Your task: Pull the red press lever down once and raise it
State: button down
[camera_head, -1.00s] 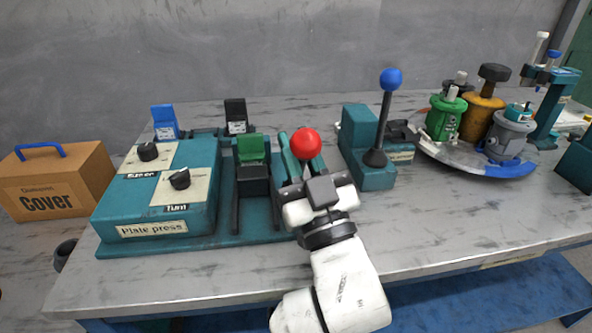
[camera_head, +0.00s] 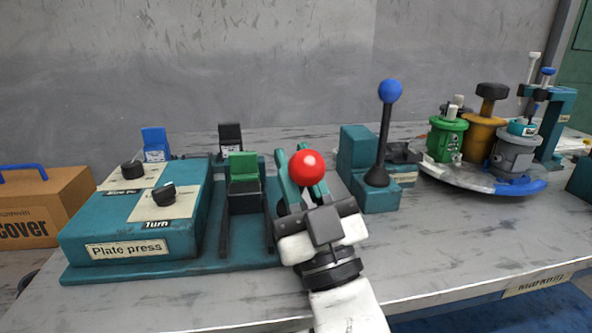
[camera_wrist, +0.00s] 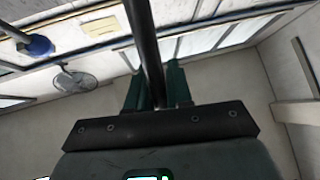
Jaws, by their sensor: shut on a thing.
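The red ball (camera_head: 307,167) of the press lever shows in the head view, to the right of the teal plate press box (camera_head: 130,225). My gripper (camera_head: 303,178) is shut on the lever, its teal fingers at either side just by the ball. In the wrist view the dark lever rod (camera_wrist: 146,45) runs between the two fingers (camera_wrist: 155,88). The rod's lower end and pivot are hidden behind my gripper in the head view. The black and green slide (camera_head: 243,185) sits left of the lever.
A blue-knobbed lever (camera_head: 384,130) on a teal block stands close at right. A round turntable (camera_head: 470,178) with several motors is farther right. A cardboard cover box (camera_head: 45,205) is at far left. The front right table (camera_head: 450,240) is clear.

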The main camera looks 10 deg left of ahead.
aim_at(307, 155)
jog(key=shift+f, duration=0.15)
jog(key=c, duration=1.1)
grip_release()
jog(key=shift+s, duration=0.1)
jog(key=shift+r, duration=0.5)
notch_tip(307, 155, up, 3)
jog(key=shift+f+p, duration=0.15)
jog(key=shift+p, duration=0.85)
jog(key=s+r+p, duration=0.1)
jog(key=r, duration=0.1)
jog(key=s+d+r+p, duration=0.1)
jog(key=s+r, duration=0.1)
jog(key=s+r+p, duration=0.1)
jog(key=r, duration=0.1)
jog(key=shift+s+d, duration=0.3)
jog(key=shift+s, duration=0.1)
jog(key=s+d+r+p, duration=0.2)
jog(key=s+r, duration=0.1)
jog(key=s, duration=0.5)
jog(key=shift+s+d+r, duration=0.15)
jog(key=shift+s+r, duration=0.05)
jog(key=shift+s, duration=0.1)
